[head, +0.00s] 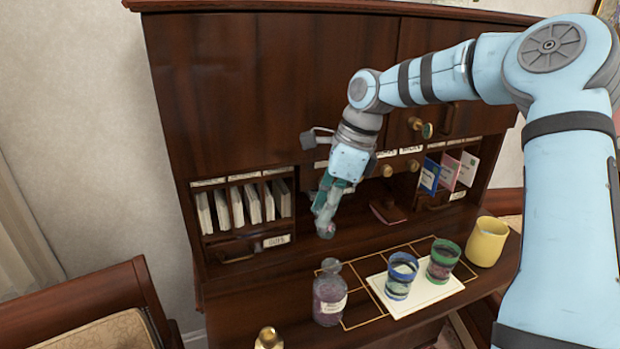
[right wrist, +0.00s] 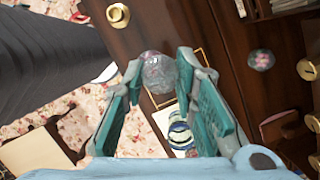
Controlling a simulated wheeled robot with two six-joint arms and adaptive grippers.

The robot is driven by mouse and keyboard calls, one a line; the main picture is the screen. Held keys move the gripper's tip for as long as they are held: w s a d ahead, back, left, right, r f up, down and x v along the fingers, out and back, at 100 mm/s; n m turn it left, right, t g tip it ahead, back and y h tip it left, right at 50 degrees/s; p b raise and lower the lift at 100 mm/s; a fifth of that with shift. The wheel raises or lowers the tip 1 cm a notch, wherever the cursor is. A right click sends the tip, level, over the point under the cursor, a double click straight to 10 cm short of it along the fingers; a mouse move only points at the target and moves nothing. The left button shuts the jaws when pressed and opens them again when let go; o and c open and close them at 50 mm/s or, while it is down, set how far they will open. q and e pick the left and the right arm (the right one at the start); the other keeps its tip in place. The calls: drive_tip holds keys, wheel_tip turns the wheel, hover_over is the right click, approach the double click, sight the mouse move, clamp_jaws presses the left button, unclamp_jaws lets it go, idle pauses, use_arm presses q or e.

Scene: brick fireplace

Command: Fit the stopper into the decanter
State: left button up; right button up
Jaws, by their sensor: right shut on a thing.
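The decanter (head: 330,300) is a squat glass bottle with dark purple contents and a pale label, standing upright on the desk top. My right gripper (head: 322,204) is above and behind it in the head view, pointing down and shut on the stopper. The stopper (right wrist: 158,73) is a clear, rounded glass piece between the fingertips in the right wrist view, held clear of the decanter. The decanter is mostly hidden behind the stopper there. In the head view the fingers largely hide the stopper. My left gripper is not in view.
A blue-rimmed glass (head: 401,279) and a green-rimmed glass (head: 443,262) stand on a white mat (head: 424,305), right of the decanter. A yellow cup (head: 487,242) is farther right. A brass object (head: 268,339) stands front left. A round glass piece with pink (right wrist: 262,60) lies toward the cabinet.

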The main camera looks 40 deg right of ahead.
drive_tip(key=shift+w, duration=0.15)
drive_tip(key=s+b, duration=0.1)
drive_tip(key=s+f+b, duration=0.1)
drive_tip(key=s, duration=0.1)
drive_tip(key=s+f, duration=0.1)
drive_tip(key=shift+s+f+b, duration=0.15)
drive_tip(key=shift+s+b, duration=0.15)
drive_tip(key=shift+b, duration=0.1)
drive_tip(key=w+f+b, duration=0.2)
drive_tip(key=f, duration=0.1)
drive_tip(key=shift+w+d+f, duration=0.1)
drive_tip(key=shift+w+f, duration=0.1)
drive_tip(key=shift+s, duration=0.25)
drive_tip(key=shift+s+r, duration=0.3)
drive_tip(key=shift+s, duration=0.35)
drive_tip(key=shift+w, duration=0.25)
drive_tip(key=shift+w+f, duration=0.1)
drive_tip(key=shift+w, duration=0.05)
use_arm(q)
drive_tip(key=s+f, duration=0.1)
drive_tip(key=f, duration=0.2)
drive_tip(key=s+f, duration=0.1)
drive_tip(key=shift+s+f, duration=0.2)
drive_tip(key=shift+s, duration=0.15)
use_arm(e)
drive_tip(key=shift+s, duration=0.25)
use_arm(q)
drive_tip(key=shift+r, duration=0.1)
use_arm(e)
drive_tip(key=shift+w, duration=0.2)
